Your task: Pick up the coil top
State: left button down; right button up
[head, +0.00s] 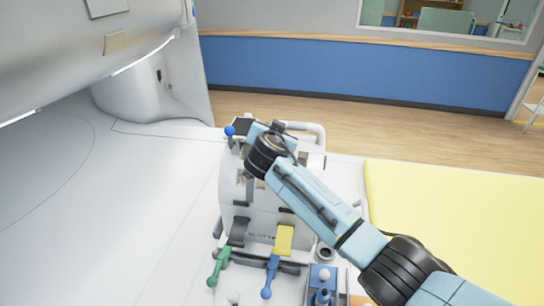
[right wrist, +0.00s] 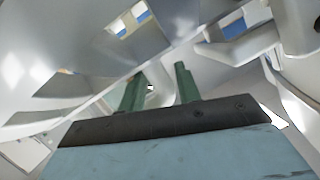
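The white coil (head: 235,205) stands on the scanner bed in the middle of the head view, with window-like openings and a looped handle (head: 318,132) at its far right. Its top is partly hidden by my right arm. My right gripper is hidden behind its own wrist in the head view. In the right wrist view my right gripper (right wrist: 161,85) has two green fingers standing apart, with no object clearly between them. The coil's white shell (right wrist: 235,45) fills the space just beyond the fingertips; contact cannot be told. My left gripper is in neither view.
The scanner housing (head: 70,60) rises at the left. Green and blue levers (head: 217,268) and a yellow part (head: 284,240) lie at the coil's near side. A yellow pad (head: 450,220) lies to the right. Small items stand near a blue block (head: 322,277). The white bed surface at left is clear.

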grip_shut()
dwell(1.1)
jog(key=shift+r, duration=0.15)
